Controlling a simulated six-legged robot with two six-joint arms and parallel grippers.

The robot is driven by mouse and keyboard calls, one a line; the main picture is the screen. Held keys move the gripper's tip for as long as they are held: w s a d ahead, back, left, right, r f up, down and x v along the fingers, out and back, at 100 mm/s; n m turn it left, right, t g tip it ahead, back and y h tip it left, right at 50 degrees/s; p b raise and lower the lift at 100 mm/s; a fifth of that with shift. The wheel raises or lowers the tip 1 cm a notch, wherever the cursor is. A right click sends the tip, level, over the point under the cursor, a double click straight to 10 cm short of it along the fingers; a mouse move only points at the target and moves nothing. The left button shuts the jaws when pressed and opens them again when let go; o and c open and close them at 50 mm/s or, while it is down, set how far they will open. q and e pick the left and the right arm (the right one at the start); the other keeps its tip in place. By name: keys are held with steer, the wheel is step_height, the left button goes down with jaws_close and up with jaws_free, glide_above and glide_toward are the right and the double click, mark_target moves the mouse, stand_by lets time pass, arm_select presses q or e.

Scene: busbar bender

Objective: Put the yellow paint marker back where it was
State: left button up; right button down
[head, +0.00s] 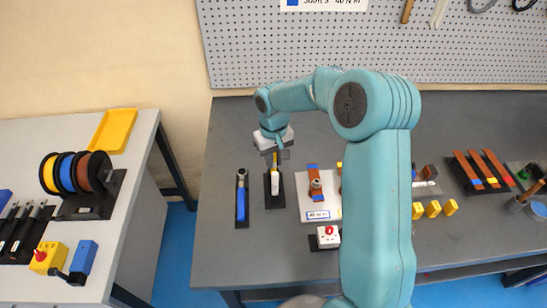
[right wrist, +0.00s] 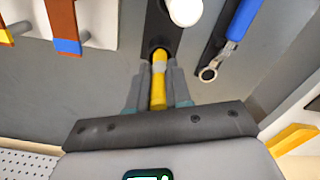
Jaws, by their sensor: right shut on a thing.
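The yellow paint marker (right wrist: 158,88) is between the fingers of my right gripper (right wrist: 158,85), which is shut on it. I cannot tell whether that end is seated in the holder. In the head view my right gripper (head: 276,154) is above the back end of the black holder (head: 275,203), with a little yellow showing below it. A white-topped yellow piece (right wrist: 185,10) stands at the holder. My left gripper is not in view.
A blue-handled tool (head: 242,200) lies on a black mat left of the holder. A white plate (head: 320,208) with a blue-and-brown bar is to the right. A white box with a red knob (head: 328,236) is in front. A pegboard (head: 370,50) stands behind.

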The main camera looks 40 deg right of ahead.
steer(key=shift+w+f+b, duration=0.1)
steer(key=shift+f+b, duration=0.2)
steer(key=shift+f, duration=0.3)
steer(key=c, duration=1.1)
jaws_free()
steer(key=shift+r, duration=0.15)
steer(key=shift+o, duration=0.2)
steer(key=shift+r, duration=0.2)
steer(key=shift+r+p, duration=0.55)
steer(key=shift+p, duration=0.2)
step_height(320, 180, up, 12)
steer(key=shift+f+b, duration=0.2)
steer(key=shift+b, duration=0.3)
steer(key=shift+f, duration=0.15)
